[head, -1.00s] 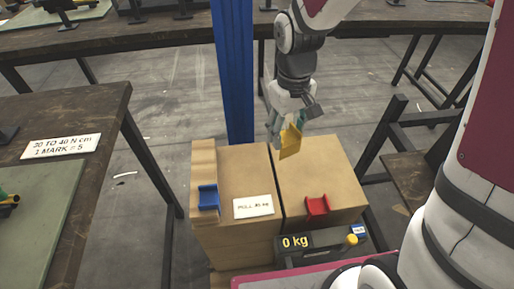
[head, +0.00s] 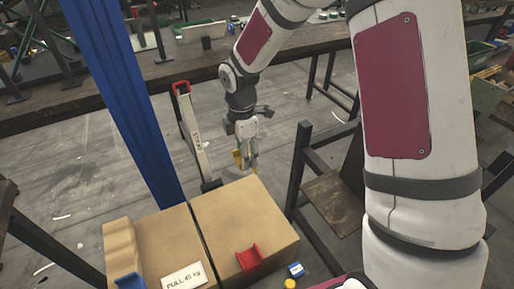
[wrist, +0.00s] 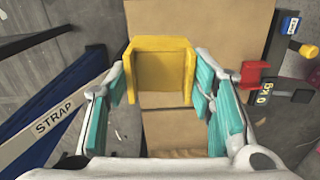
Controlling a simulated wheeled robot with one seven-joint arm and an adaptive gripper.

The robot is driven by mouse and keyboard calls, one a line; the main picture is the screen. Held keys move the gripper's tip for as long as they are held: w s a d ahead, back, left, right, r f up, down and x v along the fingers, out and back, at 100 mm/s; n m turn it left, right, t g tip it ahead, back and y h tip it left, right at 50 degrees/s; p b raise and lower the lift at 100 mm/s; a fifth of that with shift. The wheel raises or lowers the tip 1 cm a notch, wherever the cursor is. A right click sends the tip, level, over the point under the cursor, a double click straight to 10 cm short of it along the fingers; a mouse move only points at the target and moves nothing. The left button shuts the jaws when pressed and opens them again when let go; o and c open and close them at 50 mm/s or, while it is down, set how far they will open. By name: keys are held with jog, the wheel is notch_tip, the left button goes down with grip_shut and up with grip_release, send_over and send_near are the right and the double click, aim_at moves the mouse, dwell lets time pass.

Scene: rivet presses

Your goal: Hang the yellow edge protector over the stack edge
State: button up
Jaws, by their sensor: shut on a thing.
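The yellow edge protector (wrist: 162,72) is a U-shaped channel held between the teal finger pads of my gripper (head: 247,161). In the head view only a small yellow part (head: 238,158) shows beside the fingers. My gripper hangs downward near the far edge of the stack's right-hand cardboard box (head: 240,205). In the wrist view the protector covers part of the cardboard, with box top showing beyond and below it. I cannot tell whether it touches the box or is still above it.
A dark metal frame (head: 303,165) stands right.

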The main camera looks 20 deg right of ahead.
jog(key=w+a+f+n+p, duration=0.15)
jog(key=a+n, duration=0.25)
jog(key=n, duration=0.5)
jog(key=n+p, duration=0.1)
jog(key=n, duration=0.9)
send_over(216, 192)
notch_tip(216, 192, down, 4)
jog(key=shift+f+b, duration=1.85)
jog(key=shift+f, duration=1.3)
jog(key=shift+f+b, duration=0.85)
jog(key=shift+f, duration=0.65)
jog(key=shift+s, duration=0.1)
jog(key=o, duration=1.2)
jog(key=shift+o, duration=0.2)
notch_tip(216, 192, up, 12)
